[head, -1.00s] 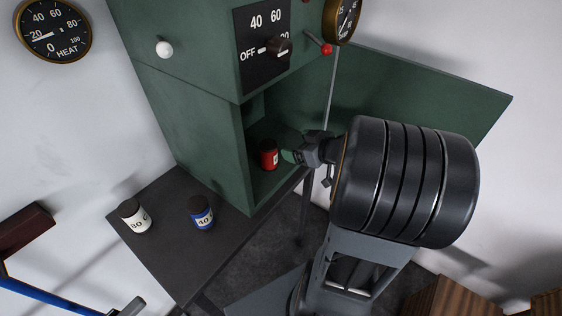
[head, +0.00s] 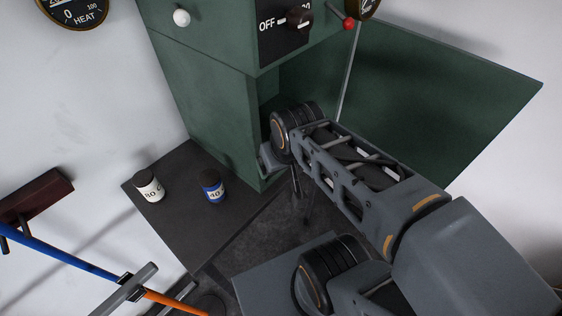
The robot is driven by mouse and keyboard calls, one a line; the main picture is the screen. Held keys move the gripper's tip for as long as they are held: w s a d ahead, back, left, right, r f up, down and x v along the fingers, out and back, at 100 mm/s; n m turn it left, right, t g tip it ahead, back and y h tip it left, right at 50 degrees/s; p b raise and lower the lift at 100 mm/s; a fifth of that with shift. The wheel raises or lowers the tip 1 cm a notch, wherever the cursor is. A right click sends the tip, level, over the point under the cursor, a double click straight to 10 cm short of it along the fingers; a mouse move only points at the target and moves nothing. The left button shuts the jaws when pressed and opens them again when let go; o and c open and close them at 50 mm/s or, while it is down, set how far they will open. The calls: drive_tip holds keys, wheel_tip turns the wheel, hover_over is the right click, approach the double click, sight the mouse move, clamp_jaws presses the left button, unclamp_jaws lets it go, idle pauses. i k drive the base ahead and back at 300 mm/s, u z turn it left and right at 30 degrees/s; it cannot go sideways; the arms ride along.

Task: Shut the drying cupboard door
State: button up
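The drying cupboard (head: 215,110) is a green cabinet standing on a dark table. Its door (head: 450,95) is a flat green panel, swung wide open to the right with a clear gap of open front. My arm reaches across the lower right, and its wrist (head: 295,130) is in front of the cupboard's open front, left of the door and apart from the door's outer edge. Most of the cupboard's inside is hidden too.
A dial knob (head: 298,18) and a red-tipped lever (head: 348,23) are above the opening. A blue and orange pole (head: 70,262) crosses the lower left.

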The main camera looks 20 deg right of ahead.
sight(432, 105)
drive_tip(key=u, duration=0.95)
drive_tip(key=k, duration=1.3)
drive_tip(key=z, duration=1.15)
